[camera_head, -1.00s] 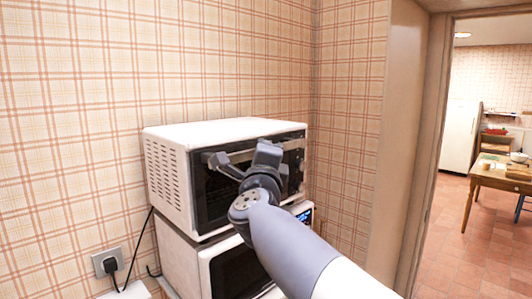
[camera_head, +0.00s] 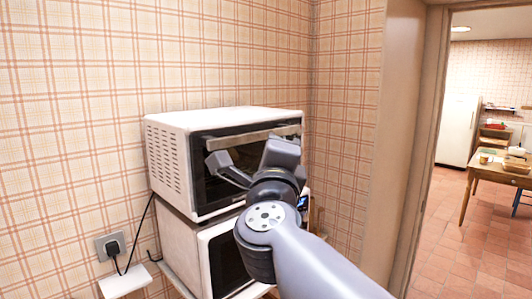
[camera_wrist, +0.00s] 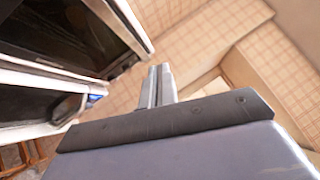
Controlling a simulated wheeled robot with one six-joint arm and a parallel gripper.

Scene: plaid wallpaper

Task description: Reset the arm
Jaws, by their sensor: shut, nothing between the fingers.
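My gripper (camera_wrist: 158,85) shows in the wrist view with its two fingers pressed together and nothing between them. In the head view, my arm reaches up from the bottom right, and its end is in front of the upper oven. The fingertips are hard to make out there. The upper oven (camera_head: 190,122) is white with a dark glass door and a light handle bar. In the wrist view the dark oven fronts (camera_wrist: 60,35) lie to the left of the fingers, apart from them.
A white microwave (camera_head: 185,245) stands under the oven. A wall socket (camera_head: 110,247) with a black plug is at lower left. A door frame (camera_head: 425,150) is on the right, with a table (camera_head: 490,175) and a fridge (camera_head: 458,130) in the room beyond. Plaid walls stand behind.

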